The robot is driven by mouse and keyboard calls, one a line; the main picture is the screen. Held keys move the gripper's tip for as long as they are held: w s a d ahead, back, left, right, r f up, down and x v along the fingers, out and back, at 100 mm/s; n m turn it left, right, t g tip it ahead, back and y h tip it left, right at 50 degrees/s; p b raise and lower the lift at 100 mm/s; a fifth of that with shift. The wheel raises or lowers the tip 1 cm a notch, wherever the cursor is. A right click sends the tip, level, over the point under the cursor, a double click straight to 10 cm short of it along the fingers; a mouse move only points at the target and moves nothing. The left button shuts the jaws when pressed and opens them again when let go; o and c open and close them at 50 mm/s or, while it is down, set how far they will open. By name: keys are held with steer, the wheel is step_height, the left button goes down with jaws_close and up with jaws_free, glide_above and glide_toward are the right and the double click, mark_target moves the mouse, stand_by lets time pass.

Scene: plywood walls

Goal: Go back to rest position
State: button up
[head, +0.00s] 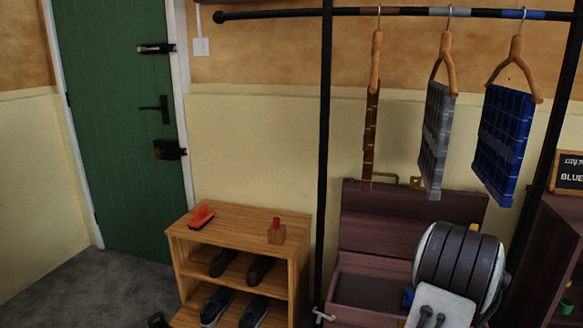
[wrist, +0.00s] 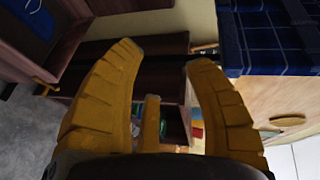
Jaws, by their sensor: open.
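My gripper (wrist: 163,55) shows in the wrist view as two yellow ribbed fingers spread apart, with nothing held between them. A blue checked cloth (wrist: 265,38) is close beyond the right finger; I cannot tell whether they touch. In the head view my arm is at the lower right, in front of an open dark wooden chest (head: 355,262), and hides part of it. The fingers are mostly hidden there. The blue cloth (head: 503,140) hangs above the arm from a wooden hanger on the rail.
A grey cloth (head: 436,135) and a brown strip (head: 370,135) hang on the black rack (head: 324,150). A wooden shoe shelf (head: 240,227) holds shoes, a red brush (head: 201,216) and a small block. A dark cabinet (head: 560,245) stands right. Floor before the green door (head: 120,120) is clear.

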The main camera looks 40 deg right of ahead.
steer(key=w+a+r+n+t+y+p, duration=0.35)
steer(key=w+a+r+n+p, duration=0.4)
steer(key=w+a, duration=0.65)
steer(key=w+a+r+n+y+p, duration=0.3)
steer(key=a+r+n+p, duration=0.1)
steer(key=a, duration=0.6)
steer(key=w+a+r+n+y+p, duration=0.3)
steer(key=a+r+n, duration=0.1)
steer(key=a, duration=0.7)
steer(key=s+a+r+n+y+p, duration=0.1)
steer(key=s+a+r+n+p, duration=0.2)
steer(key=a, duration=0.5)
steer(key=s+a+r+n+y+p, duration=0.2)
steer(key=a+n+p, duration=0.15)
steer(key=a, duration=0.35)
steer(key=s+a+r+n+g+y+p, duration=0.2)
steer(key=s+a+n+g+p, duration=0.2)
steer(key=s+a+n, duration=0.5)
steer(key=s+a+p, duration=0.2)
steer(key=s+a, duration=0.1)
steer(key=s, duration=0.1)
steer(key=shift+r+n, duration=0.4)
